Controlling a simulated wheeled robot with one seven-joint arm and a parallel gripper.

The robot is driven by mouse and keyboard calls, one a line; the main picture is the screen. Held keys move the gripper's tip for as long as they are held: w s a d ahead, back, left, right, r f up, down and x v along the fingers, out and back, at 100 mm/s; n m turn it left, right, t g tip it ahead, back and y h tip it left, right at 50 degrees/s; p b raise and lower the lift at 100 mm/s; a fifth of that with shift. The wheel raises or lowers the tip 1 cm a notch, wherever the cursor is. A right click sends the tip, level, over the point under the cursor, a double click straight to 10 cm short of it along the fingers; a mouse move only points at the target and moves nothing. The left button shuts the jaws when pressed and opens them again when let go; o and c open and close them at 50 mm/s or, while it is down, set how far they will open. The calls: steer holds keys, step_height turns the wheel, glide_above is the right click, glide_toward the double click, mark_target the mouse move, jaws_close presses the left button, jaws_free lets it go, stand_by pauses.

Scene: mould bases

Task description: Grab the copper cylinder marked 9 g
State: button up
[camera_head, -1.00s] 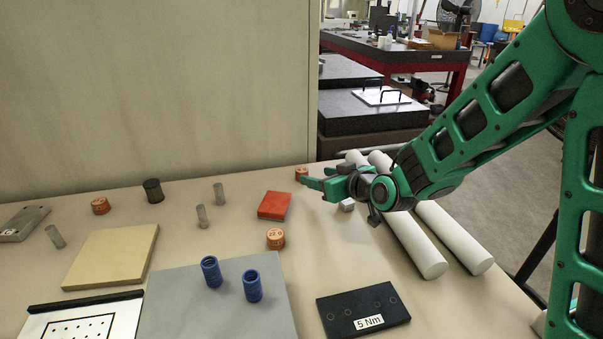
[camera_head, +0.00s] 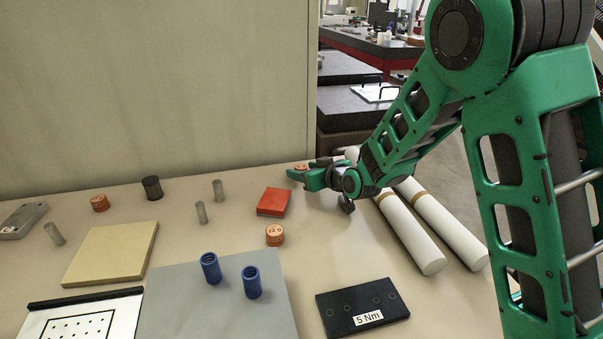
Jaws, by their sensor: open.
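Three copper cylinders stand on the table. One copper cylinder (camera_head: 301,167) is at the far edge, partly hidden behind my gripper; its mark cannot be read. A second copper cylinder (camera_head: 99,203) stands at the left; its mark is too small to read. A third copper cylinder (camera_head: 275,235), right of the middle, appears marked 22 g. My gripper (camera_head: 296,176) is open, its green fingers pointing left, just in front of the far cylinder. I cannot tell whether they touch it.
A red block (camera_head: 274,202) lies left of my gripper. Two white rollers (camera_head: 412,235) lie to the right under my arm. Blue springs (camera_head: 210,268) stand on a grey plate (camera_head: 185,310). A black 5 Nm block (camera_head: 362,306) lies in front. Several grey pins stand at left.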

jaws_close()
steer(key=shift+w+r, duration=0.1)
steer(key=shift+r, duration=0.05)
